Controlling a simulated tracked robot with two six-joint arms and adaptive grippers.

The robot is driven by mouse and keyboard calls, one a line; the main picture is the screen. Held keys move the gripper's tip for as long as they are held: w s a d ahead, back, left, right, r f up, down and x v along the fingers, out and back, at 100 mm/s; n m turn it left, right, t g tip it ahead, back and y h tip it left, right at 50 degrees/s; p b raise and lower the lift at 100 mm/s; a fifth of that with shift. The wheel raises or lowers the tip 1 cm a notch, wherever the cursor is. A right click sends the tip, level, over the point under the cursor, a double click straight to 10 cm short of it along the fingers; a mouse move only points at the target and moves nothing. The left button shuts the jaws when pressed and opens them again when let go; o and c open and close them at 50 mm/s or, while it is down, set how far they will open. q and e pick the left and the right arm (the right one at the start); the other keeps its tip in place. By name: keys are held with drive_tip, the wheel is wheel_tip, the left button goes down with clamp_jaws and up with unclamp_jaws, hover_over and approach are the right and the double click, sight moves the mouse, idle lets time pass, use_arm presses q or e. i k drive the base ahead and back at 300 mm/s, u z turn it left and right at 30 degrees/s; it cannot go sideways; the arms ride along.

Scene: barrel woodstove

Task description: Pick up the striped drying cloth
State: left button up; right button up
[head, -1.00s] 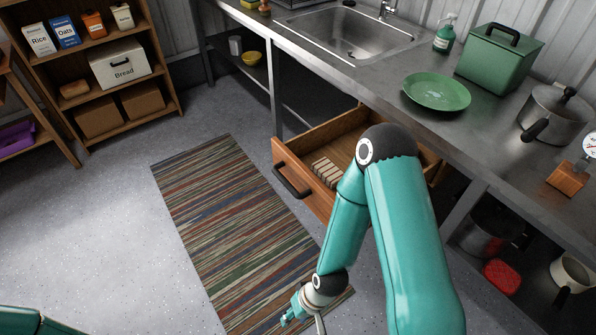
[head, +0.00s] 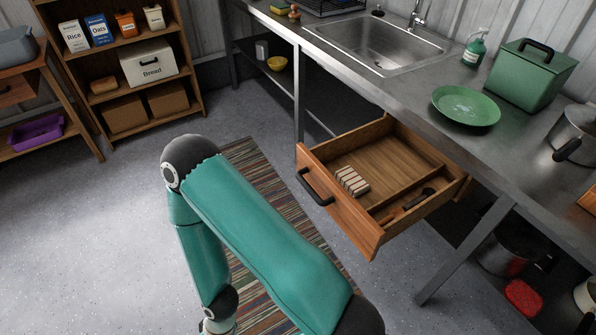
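No striped drying cloth can be made out for certain in the head view. The open drawer (head: 345,222) under the counter holds a small beige, striped-looking row of blocks or folded item (head: 352,181). A dark-handled tool (head: 412,199) lies in its front compartment. My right arm crosses the lower middle of the view, over the striped floor rug (head: 262,165). Its wrist reaches the bottom edge and its fingers are out of frame. My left gripper is not in view.
The metal counter (head: 400,95) holds a sink (head: 380,45), a green plate (head: 466,105) and a green lidded box (head: 533,75). The drawer juts into the floor space. A wooden shelf (head: 140,50) stands at the back left. The grey floor at left is clear.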

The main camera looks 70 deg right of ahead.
sight(349, 180)
drive_tip(key=z, duration=0.5)
drive_tip(key=i, duration=0.15)
drive_tip(key=u, duration=1.4)
drive_tip(key=k, duration=1.05)
drive_tip(key=z, duration=1.1)
drive_tip(key=k, duration=1)
drive_tip(key=z, duration=0.6)
drive_tip(key=i, duration=0.45)
